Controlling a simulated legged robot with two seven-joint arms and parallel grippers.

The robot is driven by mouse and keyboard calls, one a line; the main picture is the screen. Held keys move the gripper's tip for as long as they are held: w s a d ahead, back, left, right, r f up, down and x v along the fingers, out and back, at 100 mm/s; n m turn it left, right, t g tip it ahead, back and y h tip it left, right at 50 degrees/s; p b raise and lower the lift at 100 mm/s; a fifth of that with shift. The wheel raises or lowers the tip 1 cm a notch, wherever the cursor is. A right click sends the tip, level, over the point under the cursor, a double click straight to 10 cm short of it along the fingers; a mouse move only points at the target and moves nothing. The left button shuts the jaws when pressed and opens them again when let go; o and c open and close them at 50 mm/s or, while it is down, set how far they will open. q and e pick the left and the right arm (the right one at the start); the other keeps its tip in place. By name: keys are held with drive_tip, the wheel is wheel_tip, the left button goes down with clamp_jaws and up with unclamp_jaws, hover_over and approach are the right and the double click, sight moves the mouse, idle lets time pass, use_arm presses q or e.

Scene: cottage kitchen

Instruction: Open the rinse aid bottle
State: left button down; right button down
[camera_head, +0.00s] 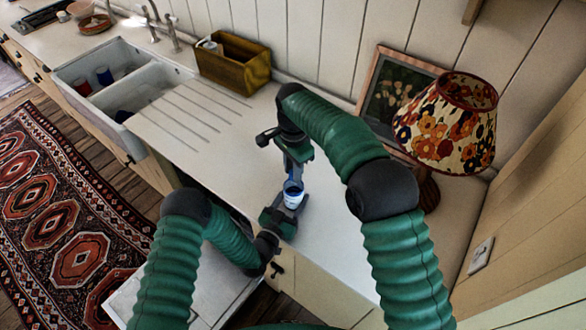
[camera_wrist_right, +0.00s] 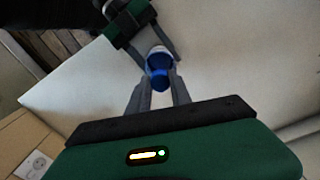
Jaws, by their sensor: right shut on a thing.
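The rinse aid bottle (camera_head: 292,200) is white and blue and upright near the counter's front edge; its blue top also shows in the right wrist view (camera_wrist_right: 157,52). My left gripper (camera_head: 290,203) comes from the front, with its fingers closed on both sides of the bottle. My right gripper (camera_head: 292,174) reaches down from above and behind. In the right wrist view its fingers are shut on a small blue cap (camera_wrist_right: 160,80), right by the bottle's top. I cannot tell whether cap and bottle touch. The fingers hide part of the cap in the head view.
A flowered lamp (camera_head: 447,120) and a picture frame (camera_head: 392,95) stand to the right by the wall. A wooden box (camera_head: 232,65) stands at the back, and a double sink (camera_head: 120,80) is at the left. The counter (camera_head: 225,155) left of the bottle is clear.

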drive_tip(key=n, duration=0.6)
drive_tip(key=shift+w+d+r, duration=0.1)
drive_tip(key=shift+w+d, duration=0.1)
drive_tip(key=n, duration=0.3)
drive_tip(key=shift+n, duration=0.4)
drive_tip(key=n, duration=0.9)
drive_tip(key=shift+n, duration=0.3)
drive_tip(key=n, duration=0.6)
drive_tip(key=shift+w, duration=0.1)
use_arm(q)
drive_tip(key=shift+s+d, duration=0.1)
use_arm(e)
drive_tip(key=n, duration=0.3)
drive_tip(key=shift+n, duration=0.3)
drive_tip(key=n, duration=0.5)
drive_tip(key=shift+a+r+n, duration=0.1)
drive_tip(key=shift+n, duration=0.3)
drive_tip(key=n, duration=0.4)
drive_tip(key=shift+a, duration=0.1)
